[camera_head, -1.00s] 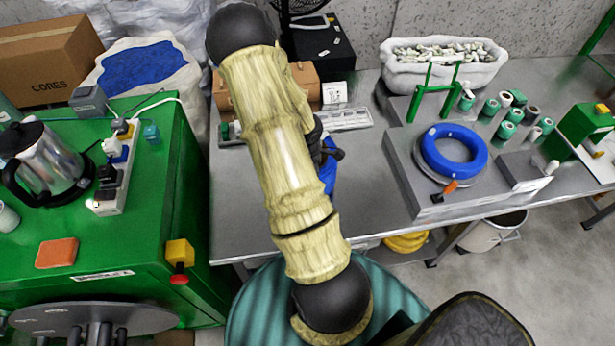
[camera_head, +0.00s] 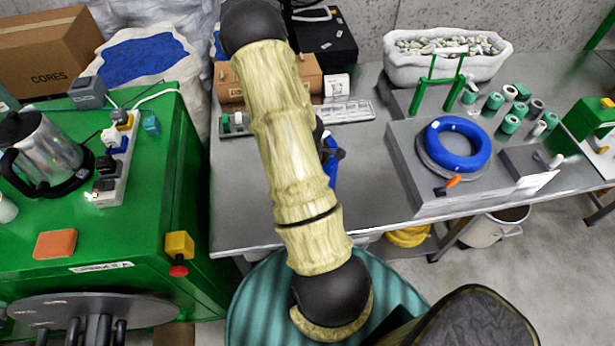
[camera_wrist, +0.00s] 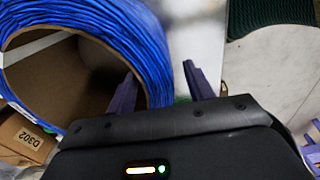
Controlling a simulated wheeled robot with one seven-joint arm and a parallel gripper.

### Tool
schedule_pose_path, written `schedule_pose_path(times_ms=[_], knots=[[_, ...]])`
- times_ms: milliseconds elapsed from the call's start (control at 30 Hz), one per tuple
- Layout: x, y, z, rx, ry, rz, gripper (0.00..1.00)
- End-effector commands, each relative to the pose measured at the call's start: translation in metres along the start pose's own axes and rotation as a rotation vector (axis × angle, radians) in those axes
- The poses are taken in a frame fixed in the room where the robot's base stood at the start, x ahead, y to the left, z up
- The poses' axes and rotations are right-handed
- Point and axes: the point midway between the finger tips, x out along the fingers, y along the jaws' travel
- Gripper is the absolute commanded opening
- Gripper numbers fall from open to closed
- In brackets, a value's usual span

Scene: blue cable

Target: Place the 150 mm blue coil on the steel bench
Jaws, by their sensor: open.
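A blue coil (camera_wrist: 145,38) with a brown hollow core fills the left of the wrist view. My gripper (camera_wrist: 158,85) is open there, one finger in front of the core and coil wall, the other just right of the coil. I cannot tell whether either finger touches. In the head view my arm hides most of the gripper and a blue thing (camera_head: 331,168) beside it, perhaps this coil. Another blue coil (camera_head: 430,142) lies on a round plate at the right of the steel bench (camera_head: 385,210). No size label is readable.
A grey plinth (camera_head: 415,190) under the round plate carries an orange-handled tool (camera_head: 447,185). Green spools (camera_head: 510,123) and a white tub (camera_head: 400,75) stand behind. A green cabinet (camera_head: 130,225) is at left. Bare bench lies between my arm and the plinth.

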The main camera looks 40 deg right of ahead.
Motion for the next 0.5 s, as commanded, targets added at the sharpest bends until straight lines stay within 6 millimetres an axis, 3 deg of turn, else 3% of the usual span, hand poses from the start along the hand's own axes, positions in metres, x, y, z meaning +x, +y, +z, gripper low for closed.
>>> schedule_pose_path(times_ms=[167, 500], knots=[[-0.021, 0.001, -0.001, -0.004, 0.000, 0.003, 0.52], [-0.087, 0.001, -0.003, -0.008, 0.000, 0.003, 0.52]])
